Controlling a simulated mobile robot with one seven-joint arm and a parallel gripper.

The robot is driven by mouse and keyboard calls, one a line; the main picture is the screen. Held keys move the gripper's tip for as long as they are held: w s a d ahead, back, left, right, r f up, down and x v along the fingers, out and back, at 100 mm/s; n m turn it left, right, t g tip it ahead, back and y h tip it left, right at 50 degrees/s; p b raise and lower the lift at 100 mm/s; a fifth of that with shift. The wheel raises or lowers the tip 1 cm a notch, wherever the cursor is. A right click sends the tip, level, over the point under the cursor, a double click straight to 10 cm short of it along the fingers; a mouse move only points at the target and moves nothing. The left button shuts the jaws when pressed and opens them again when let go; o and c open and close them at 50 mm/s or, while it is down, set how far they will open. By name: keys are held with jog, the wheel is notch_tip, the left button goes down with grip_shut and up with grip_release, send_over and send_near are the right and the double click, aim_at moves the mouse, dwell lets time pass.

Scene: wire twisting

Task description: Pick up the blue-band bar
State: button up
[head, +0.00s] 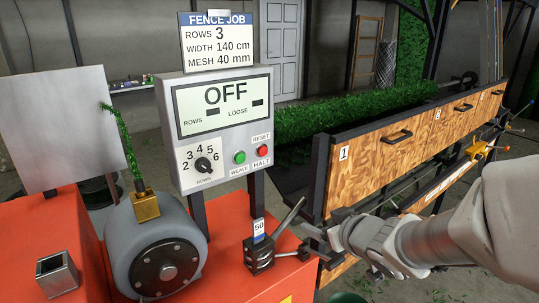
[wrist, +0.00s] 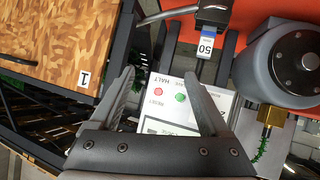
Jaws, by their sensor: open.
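A small white tag marked 50 with a blue band (head: 258,231) is on a black block with a lever, at the front of the red bench. In the wrist view the blue-banded tag (wrist: 206,44) is beyond my right finger. I cannot tell whether it belongs to the blue-band bar, and no other blue-banded bar shows clearly. My gripper (head: 309,243) is just right of the black block, apart from the tag. In the wrist view my gripper (wrist: 159,74) has its fingers wide apart, with nothing held between them.
The control panel (head: 222,128) reads OFF. A grey motor (head: 155,240) with a brass collar and an open square socket (head: 57,272) are on the red bench. The wooden drawer front (head: 365,165) marked 1 is behind my arm. Yellow clamps (head: 482,150) are at right.

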aim_at(259, 225)
jog(key=a+f+n+g+y, duration=0.1)
jog(key=a+f+n+y, duration=0.1)
jog(key=a+f+y, duration=0.25)
jog(key=shift+h, duration=0.25)
jog(key=b+x, duration=0.1)
jog(key=x, duration=0.4)
jog(key=a+b+x, duration=0.1)
jog(key=b+x, duration=0.1)
jog(key=x, duration=0.4)
jog(key=b+x, duration=0.2)
jog(key=x, duration=0.3)
jog(key=shift+s+a+r, duration=0.1)
jog(key=shift+a+r, duration=0.05)
jog(key=shift+a, duration=0.25)
grip_shut()
jog(key=shift+r, duration=0.1)
